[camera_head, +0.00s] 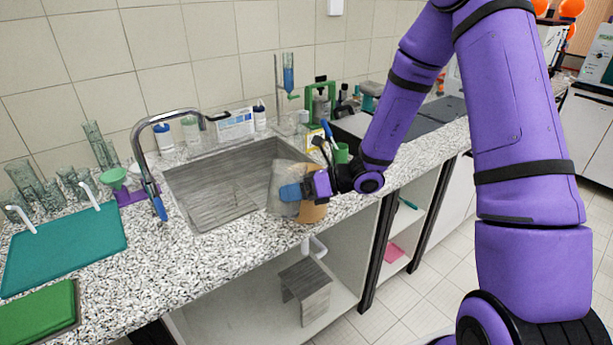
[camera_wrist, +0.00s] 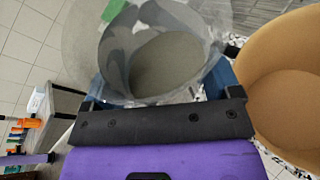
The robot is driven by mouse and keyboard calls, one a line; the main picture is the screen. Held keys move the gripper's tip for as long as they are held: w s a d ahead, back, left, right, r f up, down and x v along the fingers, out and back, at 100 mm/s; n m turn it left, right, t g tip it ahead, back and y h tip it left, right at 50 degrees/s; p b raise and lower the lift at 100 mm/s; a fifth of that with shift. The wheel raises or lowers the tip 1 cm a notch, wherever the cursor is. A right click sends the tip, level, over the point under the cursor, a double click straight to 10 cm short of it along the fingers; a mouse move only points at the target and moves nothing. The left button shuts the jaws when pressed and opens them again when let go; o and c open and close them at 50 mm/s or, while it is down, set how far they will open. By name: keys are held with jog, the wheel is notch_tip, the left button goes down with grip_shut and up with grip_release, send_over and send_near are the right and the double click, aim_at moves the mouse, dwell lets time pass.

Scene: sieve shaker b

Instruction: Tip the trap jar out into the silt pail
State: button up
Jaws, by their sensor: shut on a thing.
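A clear, see-through jar (camera_head: 284,176) is held at the front edge of the sink; its clear wall also fills the top of the wrist view (camera_wrist: 90,45). Grey-brown matter (camera_wrist: 165,65) shows inside it. My gripper (camera_head: 292,191) is shut on the jar, with a blue finger at each side of it in the wrist view. A tan pail (camera_head: 314,212) stands close beside and partly behind the jar and gripper. In the wrist view the open pail (camera_wrist: 285,95) is to the right of the jar, and its inside looks empty. The jar's exact tilt is hard to tell.
The sink (camera_head: 210,190) with its curved tap (camera_head: 145,130) lies left of the jar. A green cup (camera_head: 342,153) and tools stand behind my gripper. Glassware and a teal mat (camera_head: 65,250) are at the left. A grey stool (camera_head: 306,288) stands under the counter.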

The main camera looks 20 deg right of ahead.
aim_at(296, 174)
jog(key=shift+w+d+r+m, duration=0.2)
jog(key=shift+r+m, duration=0.2)
jog(key=shift+r, duration=0.25)
jog(key=shift+w+d+r+m+y, duration=0.3)
jog(key=shift+r+m+y, duration=0.05)
jog(key=shift+m+y, duration=0.15)
jog(key=shift+r, duration=0.1)
jog(key=shift+r+m+y, duration=0.4)
jog(key=shift+m, duration=0.3)
jog(key=shift+f+m+y, duration=0.2)
jog(key=shift+m+y, duration=0.2)
jog(key=shift+m, duration=0.35)
jog(key=shift+f+m+y, duration=0.2)
jog(key=shift+m+y, duration=0.2)
jog(key=shift+m, duration=0.35)
dwell(0.4)
jog(key=shift+w+d+r+m+y, duration=0.1)
jog(key=shift+r+m+y, duration=0.2)
jog(key=shift+r+m, duration=0.35)
dwell(1.4)
jog(key=shift+w+d+r+m+t+y+p, duration=0.35)
jog(key=shift+w+d+m, duration=0.3)
jog(key=shift+m, duration=0.4)
dwell(1.0)
